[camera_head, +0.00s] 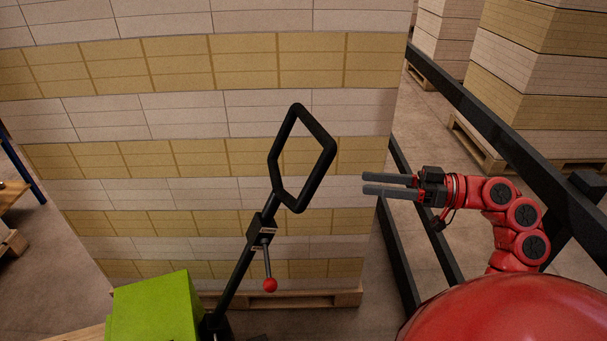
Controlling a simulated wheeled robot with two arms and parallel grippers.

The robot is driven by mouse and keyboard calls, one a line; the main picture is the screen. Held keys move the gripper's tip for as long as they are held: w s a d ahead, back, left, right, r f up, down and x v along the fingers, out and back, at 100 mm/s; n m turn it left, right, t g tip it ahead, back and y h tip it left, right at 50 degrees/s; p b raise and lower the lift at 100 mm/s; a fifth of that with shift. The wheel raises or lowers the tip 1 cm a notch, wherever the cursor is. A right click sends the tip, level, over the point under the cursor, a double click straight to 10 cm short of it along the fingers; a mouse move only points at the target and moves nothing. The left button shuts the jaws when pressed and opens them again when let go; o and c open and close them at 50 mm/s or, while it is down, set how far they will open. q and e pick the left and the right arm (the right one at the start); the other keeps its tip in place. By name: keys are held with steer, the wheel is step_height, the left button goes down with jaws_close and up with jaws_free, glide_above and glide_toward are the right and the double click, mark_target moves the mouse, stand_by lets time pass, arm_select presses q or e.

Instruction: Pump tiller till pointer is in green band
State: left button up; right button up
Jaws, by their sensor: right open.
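The black tiller (239,270) rises from the floor at lower middle and leans to the right, ending in a diamond-shaped loop handle (322,172). A small lever with a red knob (270,285) hangs from the block partway up the tiller. My right gripper (364,184) is open and empty, its two grey fingers pointing left. It is to the right of the loop handle, with a clear gap between them. My left gripper is out of view. No pointer or green band can be made out.
A stack of white and tan reams (180,115) on a wooden pallet (320,298) stands behind the tiller. A green box (155,308) is left of the tiller base. A dark rail (490,115) runs along the right, with more stacked pallets beyond it.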

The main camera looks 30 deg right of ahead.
steer(key=p+x, duration=0.1)
steer(key=x, duration=1.4)
steer(key=shift+w+d, duration=0.1)
steer(key=shift+c, duration=0.2)
jaws_close()
stand_by(0.5)
